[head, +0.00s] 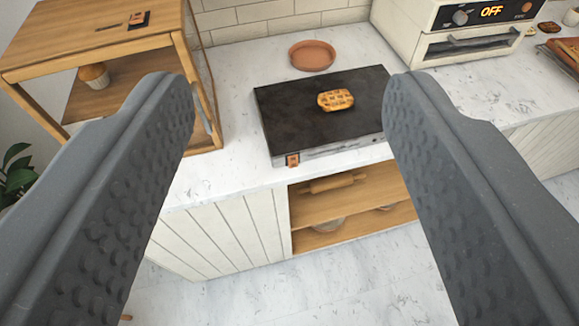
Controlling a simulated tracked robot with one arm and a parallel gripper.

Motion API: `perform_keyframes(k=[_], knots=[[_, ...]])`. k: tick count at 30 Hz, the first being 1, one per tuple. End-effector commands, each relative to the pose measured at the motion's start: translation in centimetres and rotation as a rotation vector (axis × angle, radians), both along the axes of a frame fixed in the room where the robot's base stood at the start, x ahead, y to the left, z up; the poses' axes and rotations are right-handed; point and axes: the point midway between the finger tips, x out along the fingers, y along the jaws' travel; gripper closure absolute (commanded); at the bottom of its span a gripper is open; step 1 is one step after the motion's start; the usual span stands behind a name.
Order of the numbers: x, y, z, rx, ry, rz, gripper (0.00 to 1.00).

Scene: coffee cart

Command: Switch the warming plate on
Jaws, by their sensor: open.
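The warming plate (290,114) is a flat black slab with a metal front edge, standing on the white marble counter. A waffle (336,100) lies on its top, right of the middle. A small orange-brown switch (292,160) sits at the left end of its front edge; its position is too small to tell. My gripper (288,92) is open and empty, its two grey fingers wide apart at the left and right of the picture. The plate shows between them, and the right finger covers part of its right end. The fingers appear apart from the plate.
A wooden cabinet (88,48) with a muffin (93,76) inside stands at the left. A terracotta dish (312,55) lies behind the plate. A toaster oven (470,45) reading OFF stands at the back right. Below the counter is an open shelf with a rolling pin (333,183).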

Motion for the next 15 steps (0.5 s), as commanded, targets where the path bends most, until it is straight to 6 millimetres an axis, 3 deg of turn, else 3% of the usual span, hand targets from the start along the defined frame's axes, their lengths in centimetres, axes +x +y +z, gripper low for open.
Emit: perform_keyframes(k=[1, 5, 6, 15], knots=[[0.9, 0.0, -1.1, 0.029, 0.016, 0.004, 0.61], [4.1, -0.1, -5.0, 0.163, 0.071, 0.015, 0.97], [5.2, -0.1, -6.5, 0.217, 0.092, 0.016, 1.0], [12.7, -0.9, -19.5, 0.673, 0.255, -0.055, 1.0]])
